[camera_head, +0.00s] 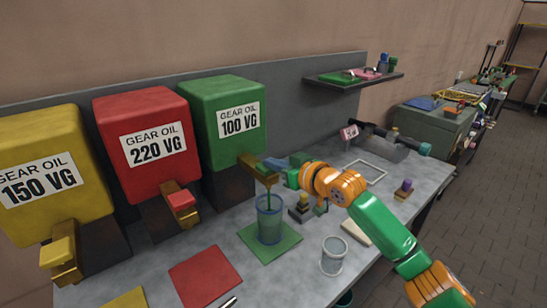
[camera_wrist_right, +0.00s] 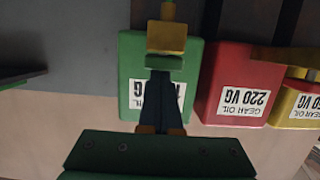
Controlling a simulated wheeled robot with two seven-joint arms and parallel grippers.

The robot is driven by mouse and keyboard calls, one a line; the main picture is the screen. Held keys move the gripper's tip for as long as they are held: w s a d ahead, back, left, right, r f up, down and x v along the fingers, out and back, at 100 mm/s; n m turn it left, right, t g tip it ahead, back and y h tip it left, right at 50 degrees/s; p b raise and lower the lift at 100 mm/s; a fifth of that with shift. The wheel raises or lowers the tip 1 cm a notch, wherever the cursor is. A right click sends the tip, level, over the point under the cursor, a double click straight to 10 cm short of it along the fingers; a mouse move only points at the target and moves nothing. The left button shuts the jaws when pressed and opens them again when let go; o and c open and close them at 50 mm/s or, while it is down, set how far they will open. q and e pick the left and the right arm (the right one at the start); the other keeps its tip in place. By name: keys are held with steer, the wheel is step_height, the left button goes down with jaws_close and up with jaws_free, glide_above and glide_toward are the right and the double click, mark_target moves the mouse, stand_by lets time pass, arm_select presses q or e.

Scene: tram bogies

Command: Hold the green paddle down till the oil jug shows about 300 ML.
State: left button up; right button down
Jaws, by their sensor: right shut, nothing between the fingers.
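The green oil dispenser (camera_head: 222,108), labelled gear oil 100 VG, has a brass tap (camera_head: 250,161). In the right wrist view the green paddle (camera_wrist_right: 163,62) sits against the brass tap block (camera_wrist_right: 166,37). My right gripper (camera_head: 274,163) is shut and empty, its fingertips at the paddle and seemingly pressing on it; it also shows in the right wrist view (camera_wrist_right: 161,76). A thin stream of oil falls from the tap into the clear oil jug (camera_head: 270,219) on a green mat (camera_head: 286,243). The jug's level reading is too small to read. My left gripper is out of view.
Red (camera_head: 143,107) and yellow (camera_head: 45,150) dispensers stand to the left. A red mat (camera_head: 205,275) lies in front of the red one. An empty clear cup (camera_head: 334,257) stands right of the jug. Small blocks and a tray (camera_head: 365,172) lie farther right.

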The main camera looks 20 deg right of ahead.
step_height(320, 180, up, 5)
steer(key=p, duration=0.6)
steer(key=shift+r, duration=0.15)
steer(key=f+b+v, duration=0.1)
steer(key=b+v, duration=0.4)
steer(key=v, duration=0.4)
steer(key=shift+s+d, duration=0.15)
steer(key=shift+s, duration=0.35)
